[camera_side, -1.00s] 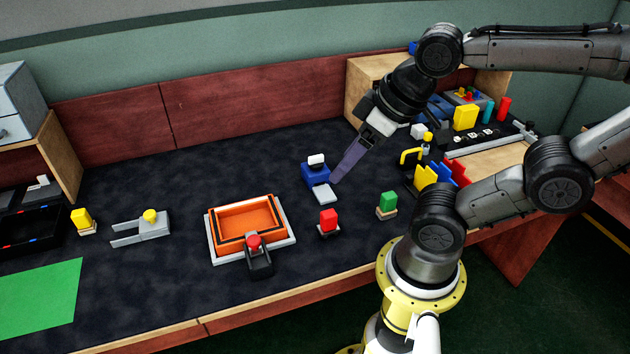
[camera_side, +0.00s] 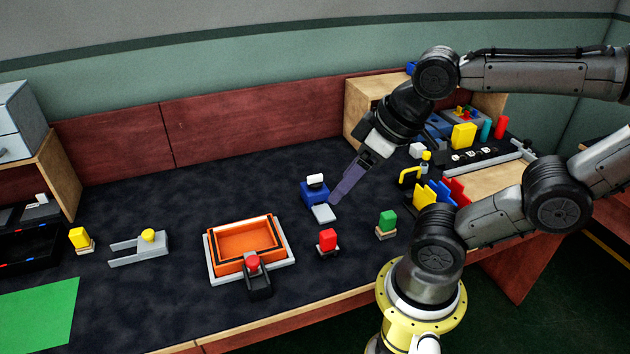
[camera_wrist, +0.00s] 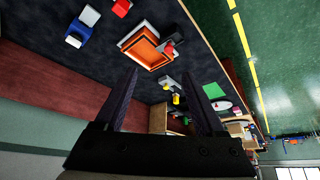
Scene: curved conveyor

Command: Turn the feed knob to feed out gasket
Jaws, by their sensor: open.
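A small blue unit (camera_side: 313,194) stands on the dark bench, with a white knob-like cap (camera_side: 316,180) on top and a light grey plate (camera_side: 324,213) at its front. I take the cap to be the feed knob; no gasket can be made out. My gripper (camera_side: 336,199) slants down, its tips just right of the unit in the side view. In the wrist view my gripper (camera_wrist: 160,74) shows two spread, empty fingers, and the blue unit (camera_wrist: 78,29) lies up and left, apart from them.
Yellow, blue and red upright pieces (camera_side: 440,192) crowd the right. Bench behind the tray is clear.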

